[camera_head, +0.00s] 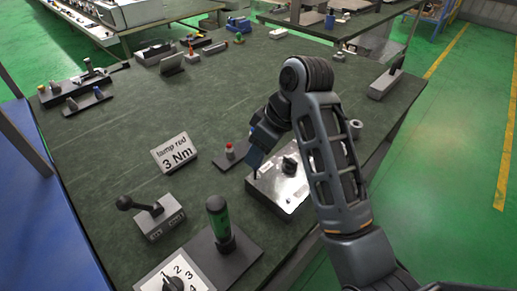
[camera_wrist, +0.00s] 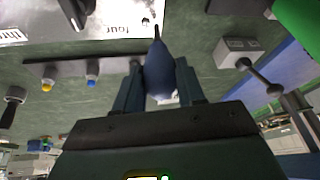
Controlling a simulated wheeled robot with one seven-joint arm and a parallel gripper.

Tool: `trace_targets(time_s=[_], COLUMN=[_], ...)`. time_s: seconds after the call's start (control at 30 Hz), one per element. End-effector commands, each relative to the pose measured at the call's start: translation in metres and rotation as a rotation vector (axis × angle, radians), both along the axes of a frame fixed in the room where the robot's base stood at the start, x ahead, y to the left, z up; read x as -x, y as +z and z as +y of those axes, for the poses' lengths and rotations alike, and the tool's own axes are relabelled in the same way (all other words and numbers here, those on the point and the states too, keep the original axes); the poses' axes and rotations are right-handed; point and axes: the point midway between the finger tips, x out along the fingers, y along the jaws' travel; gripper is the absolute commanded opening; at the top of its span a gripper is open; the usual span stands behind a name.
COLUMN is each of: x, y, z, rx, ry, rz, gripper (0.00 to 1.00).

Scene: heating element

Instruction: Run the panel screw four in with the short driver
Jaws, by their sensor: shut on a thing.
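My gripper (camera_head: 260,148) is shut on the blue handle of a short driver (camera_wrist: 158,72). The driver also shows in the head view (camera_head: 254,158), pointing down at the left edge of a bright metal panel (camera_head: 284,199). In the wrist view the panel (camera_wrist: 112,18) is at the top left, with the word "four" printed upside down beside a small dark screw spot (camera_wrist: 147,21). The driver's thin tip appears close to that spot; I cannot tell whether they touch. My arm hides the panel's right part in the head view.
A sign (camera_head: 174,152) reads "lamp red 3 Nm". A green-handled tool (camera_head: 218,220) stands upright near the front, beside a numbered dial plate (camera_head: 190,272). A lever box (camera_head: 158,218) is at left. The middle left tabletop is clear.

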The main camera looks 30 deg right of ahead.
Motion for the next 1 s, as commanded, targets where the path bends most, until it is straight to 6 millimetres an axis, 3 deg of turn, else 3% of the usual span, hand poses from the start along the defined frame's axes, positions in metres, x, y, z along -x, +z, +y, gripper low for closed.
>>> trace_targets(time_s=[1.0], x=[-0.007], y=[0.0], z=[-0.012], rx=[0.0], ry=[-0.002], rz=[0.0], gripper=[0.0])
